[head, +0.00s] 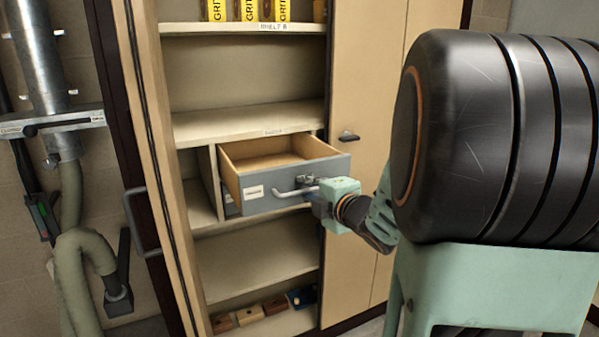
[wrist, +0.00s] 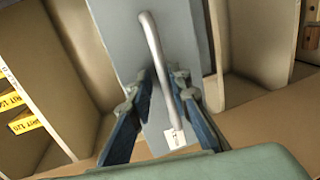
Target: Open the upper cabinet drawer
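The upper drawer (head: 262,186) has a grey front and a wooden inside that looks empty. It stands pulled out of the cabinet in the head view. Its pale bar handle (head: 292,192) runs along the front and also shows in the wrist view (wrist: 153,45). My gripper (head: 312,187) is at the right part of this handle. In the wrist view its two blue fingers (wrist: 161,78) close in on either side of the bar, with the tips hard against it or nearly so. A lower drawer (head: 231,209) is mostly hidden beneath the upper one.
The tall cabinet has open shelves (head: 235,122) above and below the drawer. Yellow boxes (head: 248,9) stand on the top shelf, and small blocks (head: 249,315) lie at the bottom. A closed door panel (head: 365,85) is right; a dark-handled door edge (head: 141,220) is left.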

